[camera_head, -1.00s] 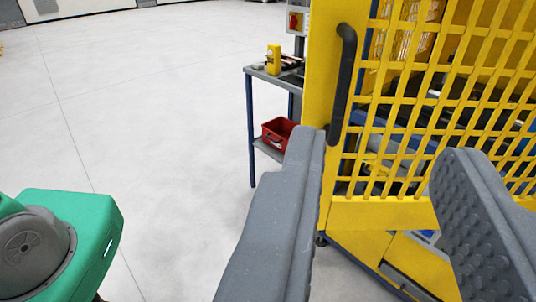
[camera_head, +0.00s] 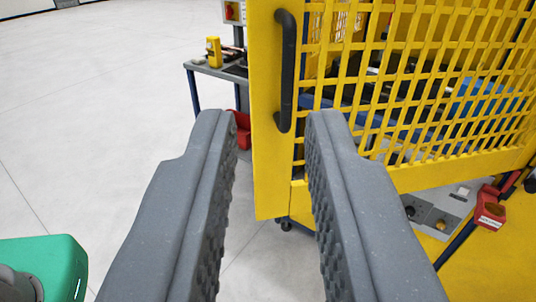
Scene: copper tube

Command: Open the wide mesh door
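The wide yellow mesh door (camera_head: 415,85) fills the upper right of the view. A black vertical bar handle (camera_head: 287,72) is fixed near its left edge, on the solid yellow frame strip (camera_head: 263,150). My gripper (camera_head: 272,118) is open, with one grey finger on each side of the picture's middle. The right fingertip overlaps the door in the picture. I cannot tell how far the fingertips are from the door.
A side table (camera_head: 218,70) with a yellow device (camera_head: 213,50) stands behind the door's left edge, with a red bin (camera_head: 241,130) below. A green object (camera_head: 45,265) is at lower left. A red box (camera_head: 489,212) is at right. The floor at left is clear.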

